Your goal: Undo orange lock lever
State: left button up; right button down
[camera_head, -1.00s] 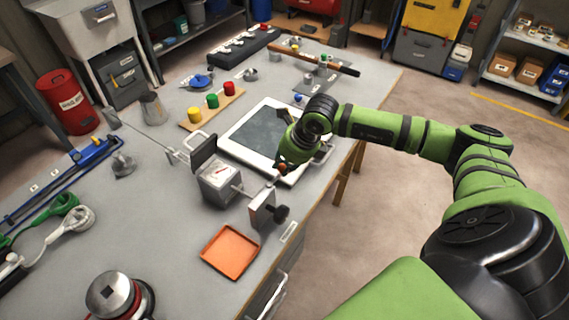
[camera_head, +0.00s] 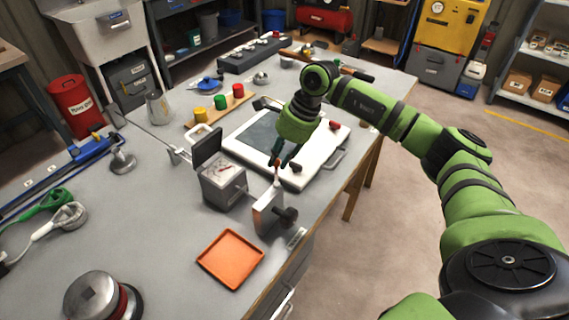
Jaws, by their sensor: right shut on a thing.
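My right gripper (camera_head: 281,158) points down from the green right arm, over the near right part of the white-framed panel. It is shut on the orange lock lever (camera_head: 277,164), of which only a small orange piece shows by the fingertips. A thin grey stem stands below the lever, beside a grey upright block (camera_head: 268,212) with a dark round knob (camera_head: 285,218). The fingers hide part of the lever, so its exact angle is hard to tell. My left gripper is not in view.
A gauge box with raised lid (camera_head: 222,188) stands just left of the block. The white-framed panel (camera_head: 238,152) lies behind it. An orange tray (camera_head: 230,259) lies in front, near the table edge. Red, green and yellow knobs (camera_head: 220,102) stand farther back.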

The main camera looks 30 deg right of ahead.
jog(key=shift+w+a+n+g+b, duration=0.25)
jog(key=shift+a+n+g+b, duration=0.3)
jog(key=shift+n, duration=0.45)
jog(key=c, duration=1.1)
grip_release()
jog(key=v, duration=1.2)
